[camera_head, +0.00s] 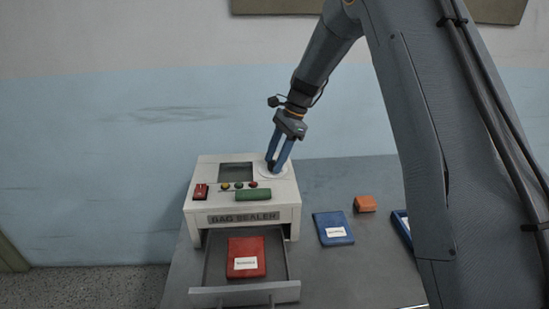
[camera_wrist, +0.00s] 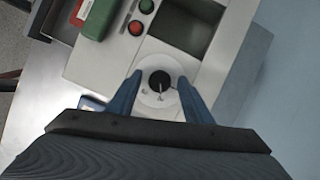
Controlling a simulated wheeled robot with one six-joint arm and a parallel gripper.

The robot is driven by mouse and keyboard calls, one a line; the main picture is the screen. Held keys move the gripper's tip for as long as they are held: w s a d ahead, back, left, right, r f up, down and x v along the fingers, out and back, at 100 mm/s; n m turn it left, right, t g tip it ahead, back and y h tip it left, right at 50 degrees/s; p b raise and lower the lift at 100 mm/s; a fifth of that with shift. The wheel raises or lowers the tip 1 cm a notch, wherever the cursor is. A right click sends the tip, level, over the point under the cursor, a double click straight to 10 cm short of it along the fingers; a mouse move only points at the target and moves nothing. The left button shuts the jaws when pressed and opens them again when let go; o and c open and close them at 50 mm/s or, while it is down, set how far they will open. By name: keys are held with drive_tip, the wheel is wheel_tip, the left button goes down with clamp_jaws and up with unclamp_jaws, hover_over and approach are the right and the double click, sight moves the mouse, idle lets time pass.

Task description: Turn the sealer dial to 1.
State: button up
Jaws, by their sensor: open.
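The bag sealer (camera_head: 204,215) is a white box on the grey table, with a sign reading BAG SEALER on its front. Its dial is a dark knob on a round white plate (camera_head: 275,172) at the top right of the machine. In the wrist view the black dial (camera_wrist: 159,81) sits between my two blue fingers, with a light pointer line towards the bottom of the picture. The marks around it are too small to read. My gripper (camera_head: 277,162) points down over the dial and is open, its fingertips (camera_wrist: 159,82) on either side with gaps to the knob.
The sealer's drawer (camera_head: 250,293) is pulled out, with a red packet (camera_head: 246,257) inside. A green block (camera_head: 253,194), coloured buttons (camera_head: 238,185) and a red switch (camera_head: 200,191) are on the machine. A blue packet (camera_head: 333,228) and orange block (camera_head: 365,203) lie to its right.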

drive_tip(key=c, duration=1.1)
drive_tip(key=shift+o, duration=0.2)
drive_tip(key=shift+n, duration=0.3)
drive_tip(key=n+g+b, duration=0.1)
drive_tip(key=n, duration=0.1)
drive_tip(key=n+g+h+b, duration=0.1)
drive_tip(key=n, duration=0.2)
drive_tip(key=shift+w+a, duration=0.1)
drive_tip(key=shift+w, duration=0.1)
drive_tip(key=n+h+b, duration=0.1)
drive_tip(key=n, duration=0.2)
drive_tip(key=n+g+h+b, duration=0.1)
drive_tip(key=n, duration=0.2)
drive_tip(key=shift+a, duration=0.15)
drive_tip(key=shift+n, duration=0.3)
drive_tip(key=o, duration=1.1)
drive_tip(key=shift+c, duration=0.2)
